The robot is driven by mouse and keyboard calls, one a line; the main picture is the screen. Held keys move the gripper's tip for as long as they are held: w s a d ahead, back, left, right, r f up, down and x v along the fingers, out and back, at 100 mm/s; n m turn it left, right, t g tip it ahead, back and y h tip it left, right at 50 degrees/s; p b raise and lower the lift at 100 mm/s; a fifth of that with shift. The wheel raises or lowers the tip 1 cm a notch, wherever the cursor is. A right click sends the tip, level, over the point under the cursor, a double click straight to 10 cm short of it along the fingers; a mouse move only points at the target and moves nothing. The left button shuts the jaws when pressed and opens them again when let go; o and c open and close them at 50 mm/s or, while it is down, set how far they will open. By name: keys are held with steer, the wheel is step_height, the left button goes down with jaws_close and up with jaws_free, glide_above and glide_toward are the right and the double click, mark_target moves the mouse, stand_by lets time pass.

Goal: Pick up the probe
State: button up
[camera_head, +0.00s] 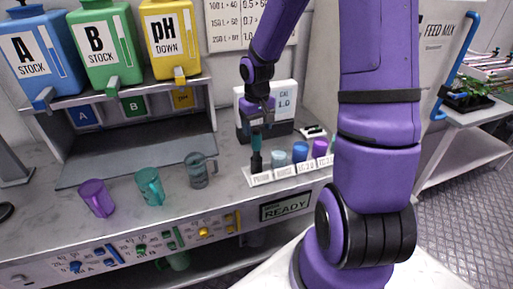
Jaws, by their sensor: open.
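The probe (256,160), a slim dark stick with a teal upper part, stands upright at the left end of a white labelled rack (289,171) on the grey counter. My gripper (256,123) is open and points down right over the probe's top. The fingers are small and dark here, so I cannot tell whether they surround the teal part or sit just above it. The probe's lower end is hidden in or behind the rack.
Small grey, blue and purple cups stand in the rack to the right of the probe. A white calibration meter (282,98) stands behind. Purple (97,198), teal (150,187) and grey (196,171) mugs stand to the left. Stock tanks are above the shelf (140,150).

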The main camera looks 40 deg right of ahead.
mark_target(256, 151)
steer(key=shift+f, duration=2.55)
steer(key=shift+c, duration=0.2)
steer(key=c, duration=1)
